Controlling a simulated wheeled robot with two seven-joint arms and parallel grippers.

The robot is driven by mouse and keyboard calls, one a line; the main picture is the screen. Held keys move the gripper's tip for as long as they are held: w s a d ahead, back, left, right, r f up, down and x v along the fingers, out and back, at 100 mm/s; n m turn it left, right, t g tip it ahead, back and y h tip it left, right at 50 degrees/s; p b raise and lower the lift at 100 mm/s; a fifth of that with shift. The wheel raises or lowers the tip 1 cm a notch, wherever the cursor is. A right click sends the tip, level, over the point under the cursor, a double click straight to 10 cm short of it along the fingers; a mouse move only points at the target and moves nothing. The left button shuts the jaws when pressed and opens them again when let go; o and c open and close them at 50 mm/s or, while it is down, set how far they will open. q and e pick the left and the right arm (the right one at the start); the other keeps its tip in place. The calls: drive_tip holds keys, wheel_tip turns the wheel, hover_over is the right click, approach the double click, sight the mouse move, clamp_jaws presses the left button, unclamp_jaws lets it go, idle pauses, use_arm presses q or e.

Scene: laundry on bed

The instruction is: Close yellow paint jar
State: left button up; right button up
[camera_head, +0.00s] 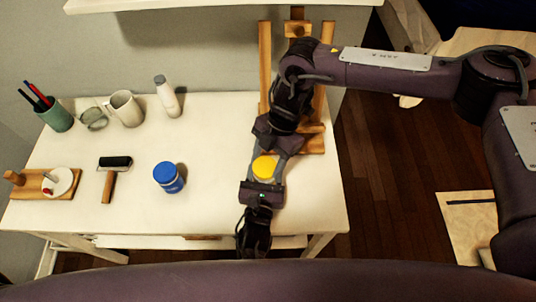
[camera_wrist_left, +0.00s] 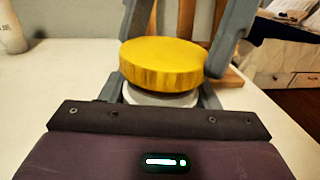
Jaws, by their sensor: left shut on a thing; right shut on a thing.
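The yellow lid (camera_head: 265,166) sits on top of the jar between my two grippers. In the left wrist view the lid (camera_wrist_left: 163,66) looks slightly tilted, over the pale jar body (camera_wrist_left: 160,97). My left gripper (camera_head: 263,177) comes from the front edge of the table and is shut around the jar body. My right gripper (camera_head: 268,158) reaches in from the back and is shut on the lid, with a grey finger at each side. Most of the jar body is hidden, so I cannot tell whether the lid is fully seated.
A blue-lidded jar (camera_head: 168,177) stands left of my grippers on the white table (camera_head: 220,215). A wooden easel (camera_head: 265,70) is behind.

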drive_tip(key=shift+f, duration=0.7)
idle(0.5)
drive_tip(key=o, duration=1)
drive_tip(key=shift+c, duration=0.2)
drive_tip(key=shift+r, duration=0.1)
drive_tip(key=shift+r, duration=2.15)
drive_tip(key=shift+c, duration=0.4)
